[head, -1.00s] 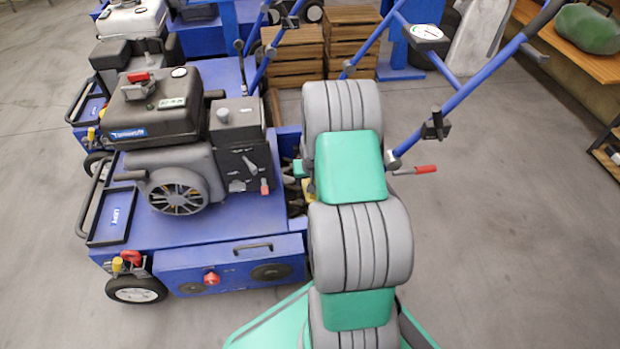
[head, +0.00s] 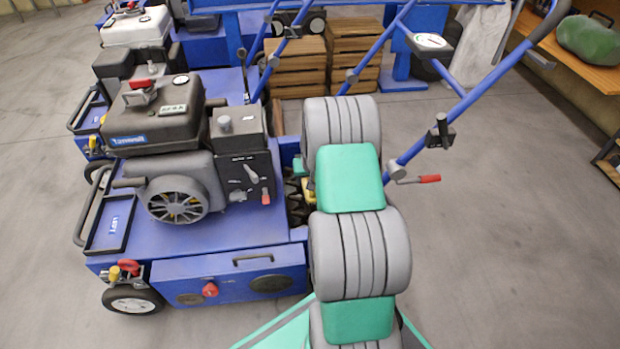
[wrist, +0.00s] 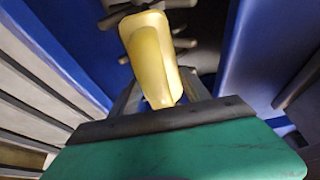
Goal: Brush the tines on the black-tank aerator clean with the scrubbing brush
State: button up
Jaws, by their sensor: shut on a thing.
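The black-tank aerator (head: 150,215), with a blue deck and black fuel tank (head: 158,112), stands left of my arm in the head view. Its dark tines (head: 296,206) show in a gap at the deck's right side, partly hidden by my arm; dark tine arms (wrist: 130,14) also show at the top of the wrist view. My gripper (wrist: 160,92) is shut on the yellow scrubbing brush (wrist: 149,52), which points toward the tines. A yellow bit of the brush (head: 307,191) shows beside my arm. Its bristles are hidden, and contact with the tines cannot be told.
Blue walls (wrist: 246,50) flank my gripper closely on both sides. A white-tank aerator (head: 135,30) stands behind. A blue handlebar (head: 455,115) with a red-tipped lever (head: 429,179) rises right of my arm. Wooden crates (head: 298,62) stand behind; floor at right is clear.

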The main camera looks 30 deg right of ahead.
jog(key=shift+s+a+f+p, duration=0.1)
jog(key=shift+s+a+p, duration=0.25)
jog(key=shift+s, duration=0.35)
jog(key=shift+s+a+f+p, duration=0.1)
jog(key=shift+s+a+p, duration=0.25)
jog(key=shift+s, duration=0.4)
jog(key=shift+s+a+p, duration=0.3)
jog(key=shift+s+a, duration=0.05)
jog(key=shift+s, duration=0.35)
jog(key=shift+s+a+f, duration=0.1)
jog(key=shift+s+f, duration=0.05)
jog(key=shift+s, duration=0.05)
jog(key=shift+w+d+f+b, duration=0.1)
jog(key=shift+w+d+b, duration=0.1)
jog(key=shift+w+b, duration=0.15)
jog(key=shift+w+d+b, duration=0.2)
jog(key=shift+w, duration=0.25)
jog(key=shift+w+d+b, duration=0.35)
jog(key=shift+w+d, duration=0.05)
jog(key=shift+w, duration=0.4)
jog(key=shift+w+d+b, duration=0.35)
jog(key=shift+w, duration=0.4)
